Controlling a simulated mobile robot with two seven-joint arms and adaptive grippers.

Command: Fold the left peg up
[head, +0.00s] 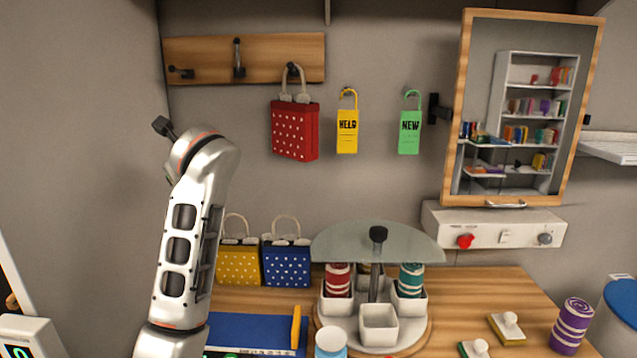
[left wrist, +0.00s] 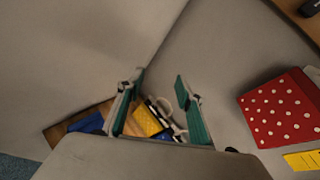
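A wooden peg board (head: 208,50) hangs on the wall in the head view. Its left peg (head: 182,72) is dark and short and points sideways to the left rather than standing up. The middle peg (head: 239,58) stands upright. The right peg (head: 293,68) carries a red dotted bag (head: 295,130). My left arm rises below the board's left end; its gripper is mostly hidden behind the arm there. In the left wrist view my left gripper (left wrist: 159,76) is open and empty, with teal finger pads apart. My right gripper is out of view.
A yellow tag (head: 347,130) and a green tag (head: 410,131) hang right of the red bag. A yellow bag (head: 238,266) and a blue bag (head: 287,266) stand on the table below. A mirror cabinet (head: 459,110) is at right. The wall around the left peg is clear.

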